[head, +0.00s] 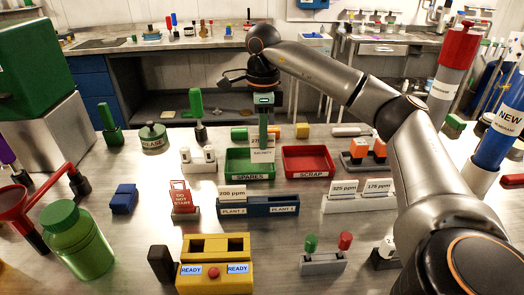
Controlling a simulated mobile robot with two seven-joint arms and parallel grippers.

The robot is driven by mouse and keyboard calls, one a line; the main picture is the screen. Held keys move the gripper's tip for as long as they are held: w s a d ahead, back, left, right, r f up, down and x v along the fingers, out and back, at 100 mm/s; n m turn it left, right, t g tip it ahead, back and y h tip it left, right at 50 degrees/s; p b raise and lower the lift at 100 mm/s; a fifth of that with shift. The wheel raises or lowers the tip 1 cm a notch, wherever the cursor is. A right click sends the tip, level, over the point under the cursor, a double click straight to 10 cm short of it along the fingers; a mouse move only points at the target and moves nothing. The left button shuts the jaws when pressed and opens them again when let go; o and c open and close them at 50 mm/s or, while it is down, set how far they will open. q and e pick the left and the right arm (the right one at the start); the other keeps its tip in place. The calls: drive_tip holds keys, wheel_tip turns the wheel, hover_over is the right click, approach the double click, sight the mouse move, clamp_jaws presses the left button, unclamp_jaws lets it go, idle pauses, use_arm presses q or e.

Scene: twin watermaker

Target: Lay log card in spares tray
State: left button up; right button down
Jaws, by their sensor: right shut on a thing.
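The log card (262,152) is a white card with small print, upright below a green upper piece. My right gripper (264,116) is shut on it, pointing down, and holds it over the spares tray. The spares tray (250,178) is a shallow green tray labelled SPARES at the middle of the bench. The card hides part of the tray's back, and I cannot tell whether its lower edge touches the tray. My left gripper is not in view.
A red SCRAP tray (308,174) stands just right of the spares tray. White sample bottles (198,160) stand to its left. A blue plant card holder (258,207) and a yellow READY box (213,266) are in front. Free bench lies left of centre.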

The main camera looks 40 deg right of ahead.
drive_tip(key=f, duration=0.3)
drive_tip(key=shift+w+d+f, duration=0.25)
drive_tip(key=shift+w+d, duration=0.05)
drive_tip(key=shift+w, duration=0.1)
drive_tip(key=shift+f, duration=0.5)
drive_tip(key=c, duration=1)
unclamp_jaws()
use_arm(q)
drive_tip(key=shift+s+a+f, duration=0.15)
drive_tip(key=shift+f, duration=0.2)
